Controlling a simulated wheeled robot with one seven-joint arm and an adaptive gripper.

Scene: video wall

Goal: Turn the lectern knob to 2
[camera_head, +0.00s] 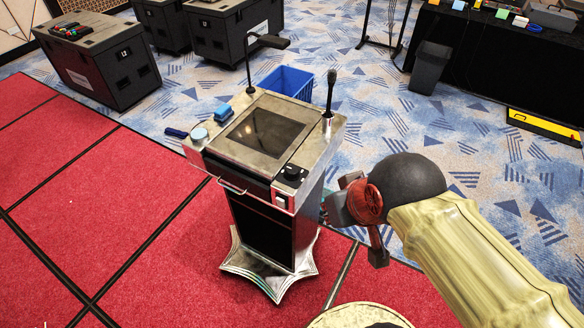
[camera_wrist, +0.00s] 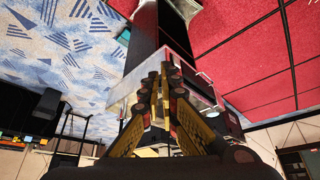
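The lectern (camera_head: 262,185) stands upright near the middle of the head view. Its black knob (camera_head: 292,172) sits on a small dark panel at the top's near right corner. The knob's marks are too small to read. My gripper (camera_head: 352,212) is to the right of the lectern and apart from the knob. In the wrist view my gripper (camera_wrist: 159,78) has its two yellow and black fingers close together at the tips, with the lectern (camera_wrist: 152,35) behind them. Whether a gap remains is unclear. Nothing is seen held. I cannot make out the knob in the wrist view.
A blue bin (camera_head: 287,82) stands behind. Black cases (camera_head: 100,62) are at the left, a dark waste bin (camera_head: 429,68) at the right. Red carpet (camera_head: 90,195) is clear at the left.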

